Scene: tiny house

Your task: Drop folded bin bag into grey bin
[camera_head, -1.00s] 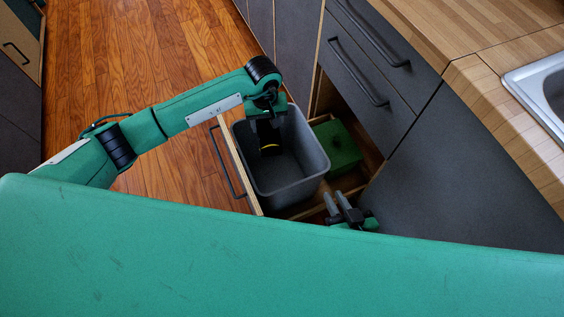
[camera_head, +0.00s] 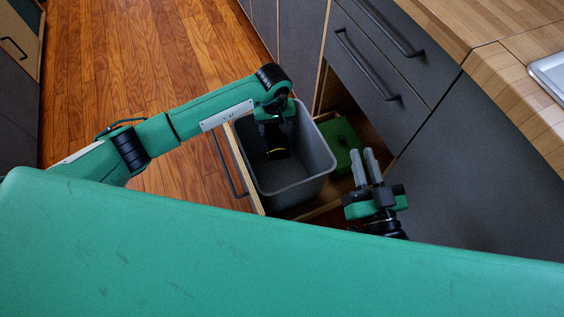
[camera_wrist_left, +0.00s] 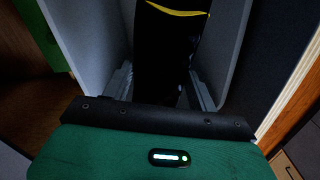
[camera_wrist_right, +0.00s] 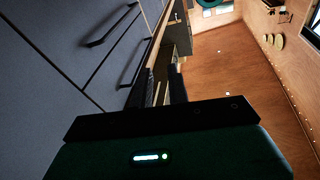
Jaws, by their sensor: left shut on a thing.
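The folded bin bag (camera_head: 279,154) is black with a yellow edge. It hangs upright from my left gripper (camera_head: 276,142), inside the mouth of the grey bin (camera_head: 318,166). In the left wrist view the bag (camera_wrist_left: 166,50) is between the fingers, with grey bin walls (camera_wrist_left: 225,45) on both sides. My left gripper is shut on the bag; its fingertips are partly hidden. My right gripper (camera_head: 363,155) is empty beside the bin's right side, fingers a little apart. The bin stands in a pulled-out drawer (camera_head: 243,170); its floor looks empty around the bag.
A green box (camera_head: 341,145) sits in the drawer behind the bin, close to my right gripper. Dark cabinet fronts with handles (camera_head: 366,65) and a wooden counter (camera_head: 500,50) rise on the right. Wooden floor (camera_head: 160,60) is open on the left.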

